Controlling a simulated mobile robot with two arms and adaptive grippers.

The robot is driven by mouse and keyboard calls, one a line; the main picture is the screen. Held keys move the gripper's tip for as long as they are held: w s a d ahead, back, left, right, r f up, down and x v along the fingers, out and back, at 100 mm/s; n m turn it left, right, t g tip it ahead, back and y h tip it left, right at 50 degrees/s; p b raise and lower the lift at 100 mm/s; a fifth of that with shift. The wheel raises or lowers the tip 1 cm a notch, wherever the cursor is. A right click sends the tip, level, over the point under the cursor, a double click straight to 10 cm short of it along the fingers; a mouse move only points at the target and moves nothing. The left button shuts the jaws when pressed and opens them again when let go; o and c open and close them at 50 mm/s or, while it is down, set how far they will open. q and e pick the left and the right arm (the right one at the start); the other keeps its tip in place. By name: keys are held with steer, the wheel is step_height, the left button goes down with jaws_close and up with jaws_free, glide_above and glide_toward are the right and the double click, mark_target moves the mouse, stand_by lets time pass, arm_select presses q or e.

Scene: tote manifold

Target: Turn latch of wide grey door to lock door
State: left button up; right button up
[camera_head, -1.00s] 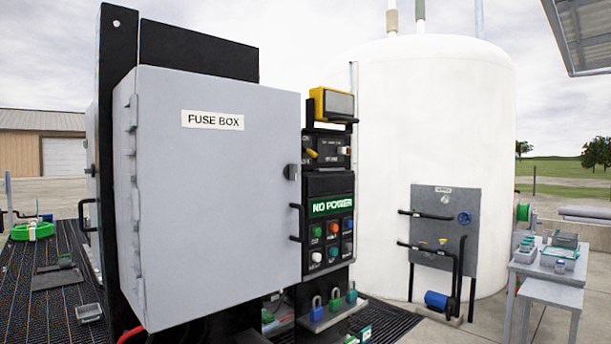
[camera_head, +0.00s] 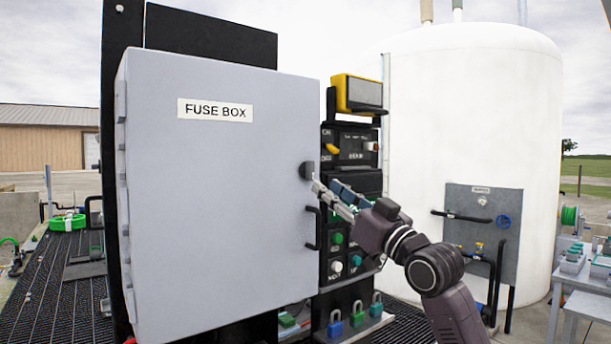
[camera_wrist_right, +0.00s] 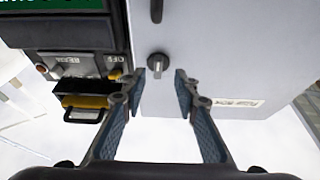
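The wide grey door (camera_head: 210,200), labelled FUSE BOX, stands in the middle left of the head view and looks closed. Its small dark latch knob (camera_head: 307,170) is at the door's right edge, above a black handle (camera_head: 313,228). My right gripper (camera_head: 318,186) reaches in from the lower right, with its fingertips close to the latch. In the wrist view my right gripper (camera_wrist_right: 168,76) is open, and the latch (camera_wrist_right: 158,64) shows just beyond and between the fingertips, with nothing held. I cannot tell whether a finger touches it. My left gripper is not in view.
A black control panel (camera_head: 357,150) with buttons and a yellow device (camera_head: 357,94) stands right of the door, close to my right arm. A white tank (camera_head: 470,130) stands behind.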

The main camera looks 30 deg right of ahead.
mark_target(313, 170)
steer(key=r+p, duration=0.1)
steer(key=w+r+p, duration=0.1)
steer(key=shift+w+d+r, duration=0.15)
steer(key=shift+d+r, duration=0.05)
steer(key=shift+r, duration=0.2)
steer(key=w, duration=0.1)
steer(key=w+p, duration=0.1)
steer(key=w, duration=0.1)
steer(key=shift+w+a+r+p, duration=0.25)
steer(key=shift+w+a+p, duration=0.1)
steer(key=shift+w, duration=0.25)
steer(key=shift+s+d, duration=0.1)
steer(key=shift+s, duration=0.1)
steer(key=shift+w, duration=0.15)
steer(key=c, duration=0.7)
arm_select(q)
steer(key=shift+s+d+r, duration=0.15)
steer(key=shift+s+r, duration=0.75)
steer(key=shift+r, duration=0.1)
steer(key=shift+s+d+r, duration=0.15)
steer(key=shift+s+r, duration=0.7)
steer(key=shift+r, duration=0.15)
arm_select(e)
jaws_close()
